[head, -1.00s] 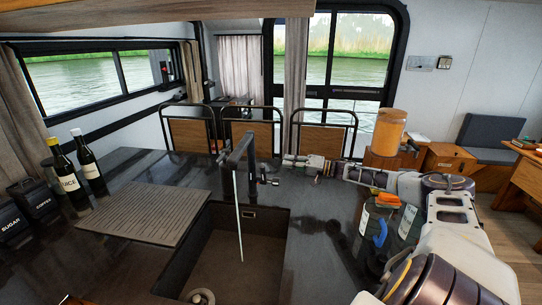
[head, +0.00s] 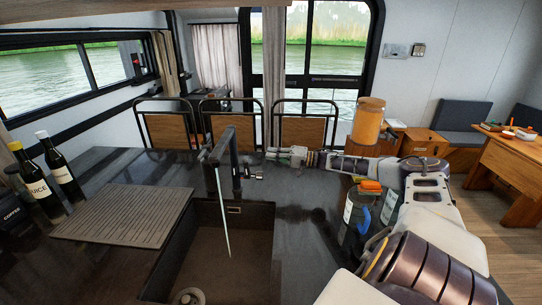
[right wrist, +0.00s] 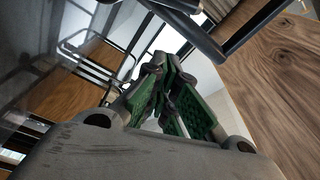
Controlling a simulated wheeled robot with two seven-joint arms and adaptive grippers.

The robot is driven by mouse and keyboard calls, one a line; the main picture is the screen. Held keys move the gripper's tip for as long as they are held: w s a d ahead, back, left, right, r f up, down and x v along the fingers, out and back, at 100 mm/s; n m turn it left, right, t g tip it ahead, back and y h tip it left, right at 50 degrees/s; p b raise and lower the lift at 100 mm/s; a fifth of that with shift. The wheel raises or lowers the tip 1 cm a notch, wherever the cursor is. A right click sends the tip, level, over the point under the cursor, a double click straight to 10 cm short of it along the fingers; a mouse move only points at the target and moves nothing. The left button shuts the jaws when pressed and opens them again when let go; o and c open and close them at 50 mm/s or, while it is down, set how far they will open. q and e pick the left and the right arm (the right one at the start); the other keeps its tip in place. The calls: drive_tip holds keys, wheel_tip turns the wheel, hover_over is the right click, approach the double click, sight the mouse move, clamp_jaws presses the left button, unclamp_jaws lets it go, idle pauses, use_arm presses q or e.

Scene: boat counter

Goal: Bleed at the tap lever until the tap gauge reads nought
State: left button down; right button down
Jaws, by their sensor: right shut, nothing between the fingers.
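The black tap (head: 236,160) stands upright behind the sink, and a thin pale stream of water (head: 222,210) falls from its spout into the basin. A small metallic fitting, seemingly the tap lever (head: 255,173), sticks out at the tap's right side. I cannot make out a gauge or its reading. My right gripper (head: 270,155) is shut and empty, just right of the tap and above the fitting, apparently apart from it. Its green-padded fingers (right wrist: 165,92) meet in the right wrist view with nothing between them. My left gripper is not in view.
The sink (head: 225,262) opens in the dark counter, with a ribbed drainboard (head: 125,215) to its left. Bottles (head: 58,170) stand at the far left. Jars (head: 357,210) stand close by my right arm. Chairs (head: 302,130) line the far edge.

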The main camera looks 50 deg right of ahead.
sight(247, 169)
drive_tip(key=w+a+p, duration=0.2)
drive_tip(key=w+a, duration=0.3)
drive_tip(key=a, duration=0.2)
drive_tip(key=shift+f, duration=0.4)
idle(1.6)
idle(0.5)
